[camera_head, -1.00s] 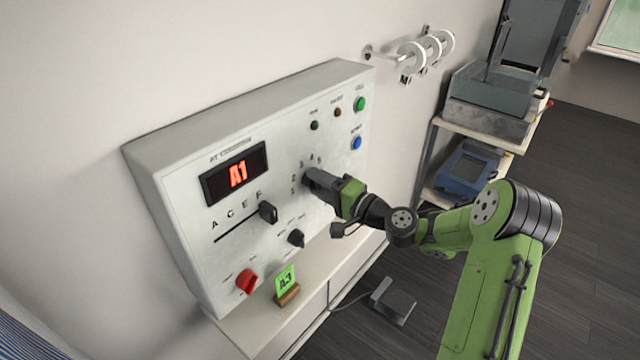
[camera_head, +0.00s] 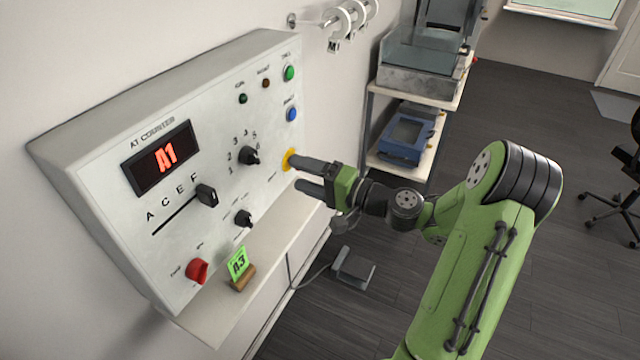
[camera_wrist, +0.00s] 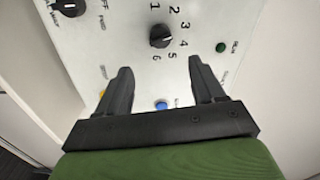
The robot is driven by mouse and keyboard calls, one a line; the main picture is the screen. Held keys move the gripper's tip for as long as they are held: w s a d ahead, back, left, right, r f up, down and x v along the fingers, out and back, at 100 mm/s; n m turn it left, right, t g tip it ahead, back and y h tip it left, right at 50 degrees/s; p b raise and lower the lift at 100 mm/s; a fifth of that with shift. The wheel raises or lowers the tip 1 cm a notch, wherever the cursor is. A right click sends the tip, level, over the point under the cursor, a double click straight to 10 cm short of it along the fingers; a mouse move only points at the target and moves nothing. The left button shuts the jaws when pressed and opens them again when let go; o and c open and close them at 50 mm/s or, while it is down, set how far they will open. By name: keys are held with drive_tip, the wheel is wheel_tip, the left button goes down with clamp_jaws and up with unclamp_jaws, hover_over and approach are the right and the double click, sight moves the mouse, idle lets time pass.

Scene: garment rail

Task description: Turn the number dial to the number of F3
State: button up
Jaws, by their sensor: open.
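The number dial (camera_head: 250,156) is a black knob on the sloped white panel, ringed by numbers 1 to 6. It also shows in the wrist view (camera_wrist: 160,37), ahead of my fingertips; I cannot tell surely which number it points at. My gripper (camera_head: 295,172) is open and empty, to the right of the dial and apart from it. In the wrist view its fingers (camera_wrist: 160,68) are spread wide. The red display (camera_head: 165,157) reads A1. The letter slider's black handle (camera_head: 207,195) sits at the F end. A green card (camera_head: 238,263) reads A3.
A red knob (camera_head: 197,271) and a smaller black knob (camera_head: 243,218) are lower on the panel. A blue button (camera_head: 291,114) and green button (camera_head: 289,73) are at its right. A yellow part (camera_head: 289,159) is partly behind my finger. The shelf cart (camera_head: 410,135) stands right.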

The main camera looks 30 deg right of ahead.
drive_tip(key=v, duration=0.4)
drive_tip(key=shift+s, duration=0.1)
drive_tip(key=s+a+f+n+g+h, duration=0.2)
drive_tip(key=s+a+n+g, duration=0.15)
drive_tip(key=a+g, duration=0.2)
drive_tip(key=s+a+f+n+g+h, duration=0.1)
drive_tip(key=s+a+f+n+g, duration=0.1)
drive_tip(key=a+n+g, duration=0.35)
drive_tip(key=s+d+r+t+h, duration=0.1)
drive_tip(key=s+r+h, duration=0.1)
drive_tip(key=s, duration=0.6)
drive_tip(key=s+r+t+h, duration=0.1)
drive_tip(key=s+r+h, duration=0.2)
drive_tip(key=s, duration=0.6)
drive_tip(key=h, duration=0.2)
drive_tip(key=shift+d+r+h, duration=0.2)
drive_tip(key=shift+d+h, duration=0.1)
drive_tip(key=shift+d, duration=0.1)
